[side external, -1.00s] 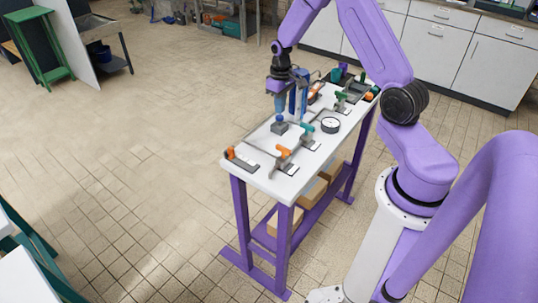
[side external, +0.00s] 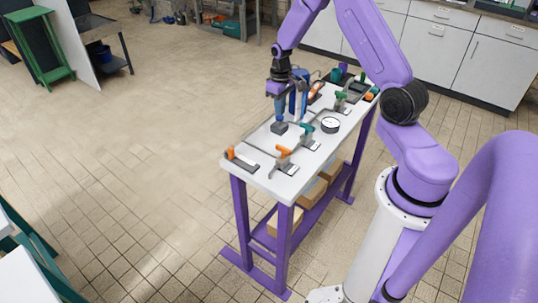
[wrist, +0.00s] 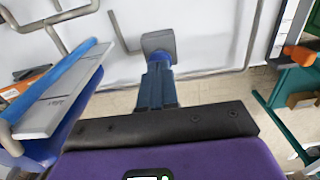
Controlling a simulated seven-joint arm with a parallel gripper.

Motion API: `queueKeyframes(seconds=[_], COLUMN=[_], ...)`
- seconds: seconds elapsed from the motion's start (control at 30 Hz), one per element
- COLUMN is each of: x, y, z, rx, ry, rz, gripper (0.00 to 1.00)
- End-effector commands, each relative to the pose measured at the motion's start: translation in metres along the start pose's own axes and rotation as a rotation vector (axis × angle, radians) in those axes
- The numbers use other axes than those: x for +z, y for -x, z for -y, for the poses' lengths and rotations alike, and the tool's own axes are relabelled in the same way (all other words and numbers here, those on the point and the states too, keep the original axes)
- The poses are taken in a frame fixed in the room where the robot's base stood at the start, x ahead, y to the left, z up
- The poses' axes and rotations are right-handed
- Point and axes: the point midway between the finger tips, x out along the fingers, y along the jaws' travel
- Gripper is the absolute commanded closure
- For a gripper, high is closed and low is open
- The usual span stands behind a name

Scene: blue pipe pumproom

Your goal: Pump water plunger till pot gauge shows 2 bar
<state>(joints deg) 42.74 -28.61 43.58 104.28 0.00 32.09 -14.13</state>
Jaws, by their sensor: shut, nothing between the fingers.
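The plunger (side external: 279,128) is a dark grey block with a blue knob on the white bench top. My gripper (side external: 279,115) points straight down over it, its blue fingers together with nothing between them. In the wrist view, the fingertips (wrist: 158,68) overlap the blue knob (wrist: 163,74) above the grey block (wrist: 158,42). I cannot tell whether they touch the knob. The round gauge (side external: 330,125), white-faced with a black rim, lies to the right of the plunger. Its needle is too small to read. A tall blue body (side external: 299,80), possibly the pot, stands behind my gripper.
Grey pipes run across the bench (side external: 263,175). In the wrist view, a blue-and-grey body (wrist: 60,95) is close on the left. Open floor lies left of the bench.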

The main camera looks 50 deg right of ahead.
Motion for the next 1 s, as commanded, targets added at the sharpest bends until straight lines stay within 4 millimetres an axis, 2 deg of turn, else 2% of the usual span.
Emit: queueKeyframes(seconds=[1.0], x=[0.0002], y=[-0.0084], z=[0.0], rx=[0.0], ry=[0.0], rz=[0.001], gripper=[1.0])
